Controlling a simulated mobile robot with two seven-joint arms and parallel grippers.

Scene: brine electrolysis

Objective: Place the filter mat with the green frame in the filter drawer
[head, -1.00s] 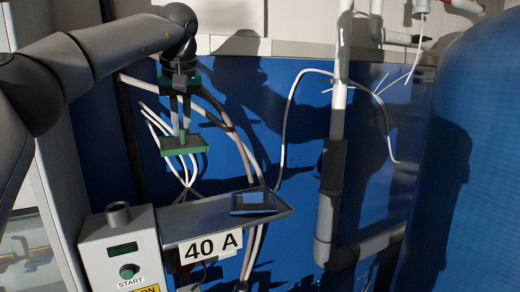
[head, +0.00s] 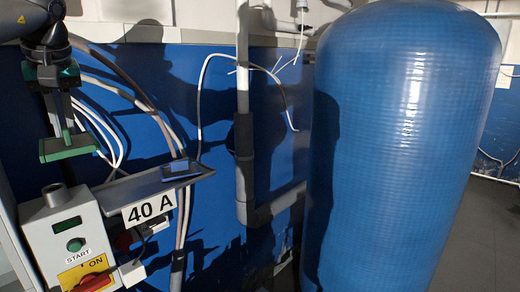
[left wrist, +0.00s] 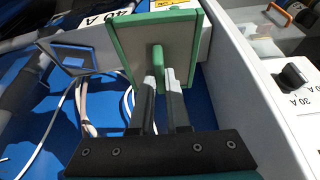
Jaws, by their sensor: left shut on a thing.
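The filter mat with the green frame (head: 68,147) hangs in the air at the left of the head view, above the control box. My left gripper (head: 62,122) is shut on it from above. In the left wrist view the mat (left wrist: 145,50) shows its grey face, green rim and a green grip tab between the fingertips (left wrist: 161,88). A grey tray-like shelf (head: 118,192) with a "40 A" label lies lower and to the right, apart from the mat. I cannot tell for sure whether this is the filter drawer. My right gripper is not in view.
A dark-framed blue piece (head: 181,170) lies at the shelf's right end. The control box (head: 52,222) has a green START button and a red switch (head: 95,283). Loose cables (head: 130,85) hang behind the mat. A pipe (head: 243,130) and big blue tank (head: 400,140) stand right.

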